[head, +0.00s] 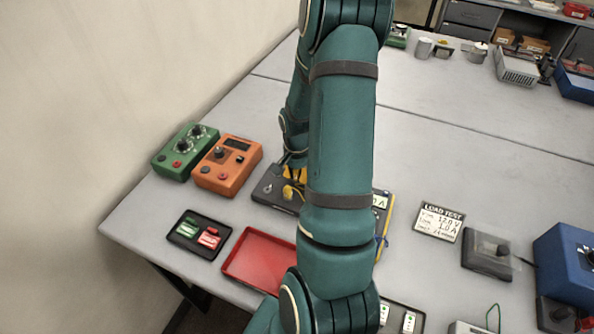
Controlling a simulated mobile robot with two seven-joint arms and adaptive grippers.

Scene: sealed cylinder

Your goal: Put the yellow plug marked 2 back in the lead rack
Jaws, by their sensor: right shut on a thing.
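My right gripper (293,171) is at the far end of the teal arm, over a dark panel (266,197) on the table. It is shut on a small yellow thing (291,192), which looks like the yellow plug. The plug is low over or touching the panel; I cannot tell which. Its mark is too small to read. My arm hides the middle of the panel area. A display and a yellow edge (387,229) show to the right of the arm. I cannot make out the lead rack for certain. My left gripper is not in view.
A green box (184,150) and an orange box (229,166) stand at the left. In front are a black tray (177,238) with green and red items and a red tray (262,262). A load test card (438,222) and a blue unit (567,262) lie right.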

